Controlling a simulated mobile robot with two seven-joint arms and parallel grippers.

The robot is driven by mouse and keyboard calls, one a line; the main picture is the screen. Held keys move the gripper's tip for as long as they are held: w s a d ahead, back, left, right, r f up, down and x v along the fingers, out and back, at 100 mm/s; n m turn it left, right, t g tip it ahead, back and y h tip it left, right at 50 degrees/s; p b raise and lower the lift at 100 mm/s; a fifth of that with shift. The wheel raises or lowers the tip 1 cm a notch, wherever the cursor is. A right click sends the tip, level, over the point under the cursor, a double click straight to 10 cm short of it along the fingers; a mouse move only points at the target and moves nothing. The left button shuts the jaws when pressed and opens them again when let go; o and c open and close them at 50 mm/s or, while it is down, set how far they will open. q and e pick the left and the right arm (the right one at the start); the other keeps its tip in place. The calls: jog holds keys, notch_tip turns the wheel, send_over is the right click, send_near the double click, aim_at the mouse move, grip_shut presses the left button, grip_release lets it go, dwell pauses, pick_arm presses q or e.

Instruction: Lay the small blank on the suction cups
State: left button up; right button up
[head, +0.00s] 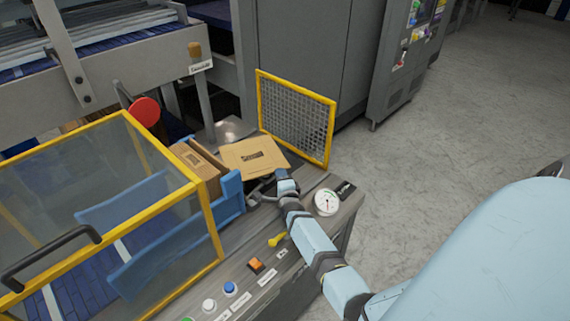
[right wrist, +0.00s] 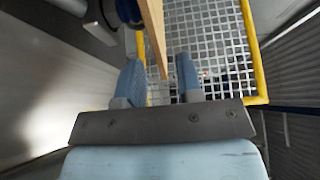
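The small blank (head: 255,157) is a flat tan cardboard sheet with a dark printed mark, lying tilted between a brown carton and the mesh guard. In the right wrist view its thin edge (right wrist: 154,38) shows near the fingers. My right gripper (head: 262,190) is at the blank's near edge. In the right wrist view its two fingers (right wrist: 160,80) stand apart, with the blank's edge reaching in toward the gap; I see no clear grip on it. The suction cups are not clearly visible in the head view. My left gripper is out of view.
A brown carton (head: 198,168) stands between blue guides (head: 230,195) left of the blank. A yellow-framed mesh guard (head: 297,115) rises behind it. A yellow-framed clear cover (head: 100,190) is at left. A gauge (head: 326,202) and buttons (head: 230,288) line the front panel.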

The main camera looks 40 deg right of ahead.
jog(key=v, duration=0.7)
jog(key=shift+s+a, duration=0.15)
jog(key=shift+s, duration=0.25)
jog(key=shift+s+a+r, duration=0.1)
jog(key=shift+s+a, duration=0.05)
jog(key=shift+s, duration=0.1)
jog(key=s+a+r+n+t+y, duration=0.1)
jog(key=s+a+r+n+y, duration=0.3)
jog(key=a+n, duration=0.35)
jog(key=s+a+r+n+y, duration=0.4)
jog(key=s+a+n, duration=0.1)
jog(key=a+n, duration=0.25)
jog(key=s+a+f+n+g+y, duration=0.1)
jog(key=s+a+f+n+g, duration=0.2)
jog(key=s+a+f+n, duration=0.2)
jog(key=s+a+f+n+g+y, duration=0.2)
jog(key=s+a+n, duration=0.4)
jog(key=s, duration=0.6)
notch_tip(320, 180, down, 3)
jog(key=shift+a+r+n+g+y, duration=0.1)
jog(key=shift+a+n+g+y, duration=0.2)
jog(key=shift+a+g, duration=0.35)
notch_tip(320, 180, up, 7)
jog(key=p, duration=0.7)
